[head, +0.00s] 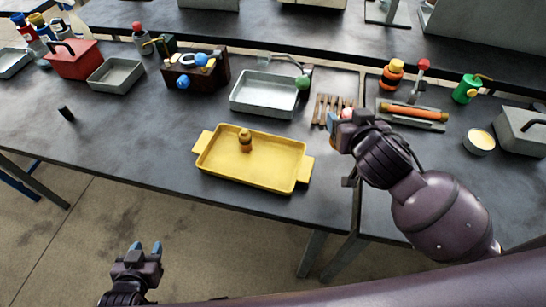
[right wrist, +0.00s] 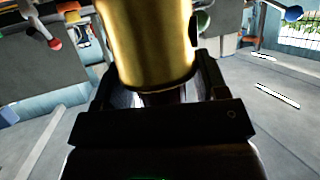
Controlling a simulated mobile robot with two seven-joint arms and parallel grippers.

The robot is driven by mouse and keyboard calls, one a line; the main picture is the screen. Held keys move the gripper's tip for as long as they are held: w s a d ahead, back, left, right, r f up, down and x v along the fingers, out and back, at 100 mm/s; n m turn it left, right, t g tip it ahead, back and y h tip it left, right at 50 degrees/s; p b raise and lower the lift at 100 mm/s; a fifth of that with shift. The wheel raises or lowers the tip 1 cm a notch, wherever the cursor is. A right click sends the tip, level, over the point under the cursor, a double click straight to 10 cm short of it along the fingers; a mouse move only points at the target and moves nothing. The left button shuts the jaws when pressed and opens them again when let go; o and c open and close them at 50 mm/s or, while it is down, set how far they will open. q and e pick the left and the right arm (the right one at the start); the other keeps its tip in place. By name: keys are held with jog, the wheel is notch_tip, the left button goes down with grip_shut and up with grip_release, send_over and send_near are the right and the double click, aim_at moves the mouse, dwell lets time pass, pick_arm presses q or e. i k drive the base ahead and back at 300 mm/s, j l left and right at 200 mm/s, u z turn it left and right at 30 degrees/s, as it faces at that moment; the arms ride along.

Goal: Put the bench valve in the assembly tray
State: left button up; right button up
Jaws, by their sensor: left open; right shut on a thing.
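The yellow tray (head: 225,172), which I take for the assembly tray, lies near the front edge of the bench. A small brown and orange fitting (head: 245,141) stands in it. My right gripper (head: 340,118) is above the bench to the right of the tray, apart from it. In the right wrist view it is shut on a brass cylindrical part (right wrist: 150,45), which I take for the bench valve; its far end is cut off there. In the head view the gripper largely hides this part. My left gripper (head: 145,247) is open and empty, low in front of the bench.
A grey metal tray (head: 262,112) with a green ball at its corner stands behind the yellow tray. A dark box (head: 207,75), a red toolbox (head: 75,68) and another grey tray (head: 100,88) are at left. A wooden rack (head: 322,108) is close to my right gripper.

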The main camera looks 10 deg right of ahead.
aim_at(271, 175)
jog(key=j+z, duration=0.55)
jog(key=k+j, duration=0.1)
jog(key=j, duration=0.3)
jog(key=k+j+z, duration=0.15)
jog(key=j, duration=0.6)
jog(key=k+j+z, duration=0.1)
jog(key=j, duration=0.25)
jog(key=i+j, duration=0.15)
jog(key=j, duration=0.15)
jog(key=i+j, duration=0.15)
jog(key=j, duration=0.15)
